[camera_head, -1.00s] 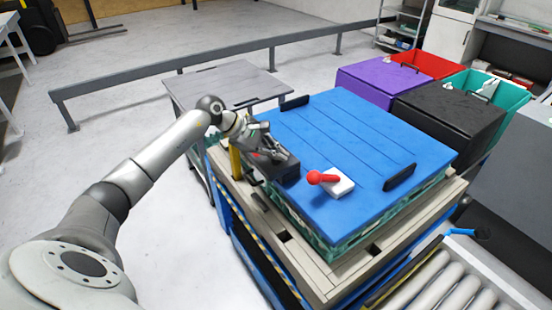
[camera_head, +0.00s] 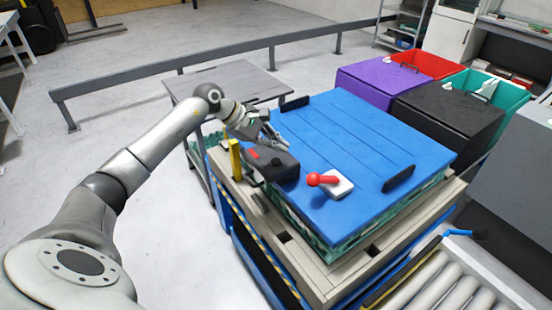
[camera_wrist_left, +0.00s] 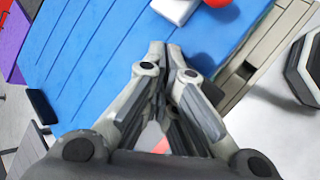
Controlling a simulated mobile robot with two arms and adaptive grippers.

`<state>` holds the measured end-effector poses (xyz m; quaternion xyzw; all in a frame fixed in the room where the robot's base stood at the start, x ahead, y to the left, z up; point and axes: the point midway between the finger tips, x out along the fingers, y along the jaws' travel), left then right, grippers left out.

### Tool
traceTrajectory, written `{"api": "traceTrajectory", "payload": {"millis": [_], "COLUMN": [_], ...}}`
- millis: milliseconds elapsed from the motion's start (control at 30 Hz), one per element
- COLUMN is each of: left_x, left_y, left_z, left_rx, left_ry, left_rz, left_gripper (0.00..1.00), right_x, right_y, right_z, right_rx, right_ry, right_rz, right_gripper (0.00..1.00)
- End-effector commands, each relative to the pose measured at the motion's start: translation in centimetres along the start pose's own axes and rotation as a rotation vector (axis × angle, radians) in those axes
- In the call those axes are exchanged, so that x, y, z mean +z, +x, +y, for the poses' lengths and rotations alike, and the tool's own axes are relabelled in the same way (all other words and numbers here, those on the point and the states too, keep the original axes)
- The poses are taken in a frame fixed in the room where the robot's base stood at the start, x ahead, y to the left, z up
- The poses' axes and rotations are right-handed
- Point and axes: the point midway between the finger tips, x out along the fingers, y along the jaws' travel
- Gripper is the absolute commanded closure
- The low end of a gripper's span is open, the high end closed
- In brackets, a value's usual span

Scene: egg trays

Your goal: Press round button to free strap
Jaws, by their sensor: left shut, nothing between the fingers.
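A black box (camera_head: 262,164) with a red patch (camera_head: 253,154) and a small round dark button (camera_head: 277,161) on top sits at the left edge of the blue lid (camera_head: 335,135). My left gripper (camera_head: 282,143) is shut and empty, just above and behind the box, apart from the button. In the left wrist view its fingertips (camera_wrist_left: 166,46) meet over the blue lid (camera_wrist_left: 95,50). A strap cannot be made out. My right gripper is in neither view.
A red-knobbed lever (camera_head: 322,179) on a white base stands on the lid, right of the box. A yellow post (camera_head: 235,160) stands left of the box. Black handles (camera_head: 399,178) sit at the lid's edges. Purple (camera_head: 375,82) and black (camera_head: 450,112) bins stand behind right.

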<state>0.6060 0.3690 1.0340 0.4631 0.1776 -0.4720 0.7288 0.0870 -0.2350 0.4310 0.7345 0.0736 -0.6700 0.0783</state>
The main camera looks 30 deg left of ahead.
Motion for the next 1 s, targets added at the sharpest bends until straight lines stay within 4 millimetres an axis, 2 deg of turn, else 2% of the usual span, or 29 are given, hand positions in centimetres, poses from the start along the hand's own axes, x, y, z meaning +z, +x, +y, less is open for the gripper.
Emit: {"api": "traceTrajectory", "payload": {"millis": [267,833,933,1000], "left_x": [1.3,1.5,3.1,5.2], "left_y": [-1.9,-1.7,-0.6,0.9], "left_z": [1.3,1.3,1.4,1.4], "left_rx": [-0.001,0.002,0.032,0.077], "left_ry": [0.000,-0.003,-0.035,-0.093], "left_rz": [0.002,-0.005,-0.059,-0.136], "left_gripper": [1.00,1.00,1.00,1.00], "right_x": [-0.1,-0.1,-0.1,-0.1], "right_y": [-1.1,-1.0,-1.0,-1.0], "right_z": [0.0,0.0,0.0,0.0], "right_rx": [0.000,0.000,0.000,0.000], "right_ry": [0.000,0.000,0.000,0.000], "right_rz": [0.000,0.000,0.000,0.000], "right_gripper": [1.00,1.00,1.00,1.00]}}
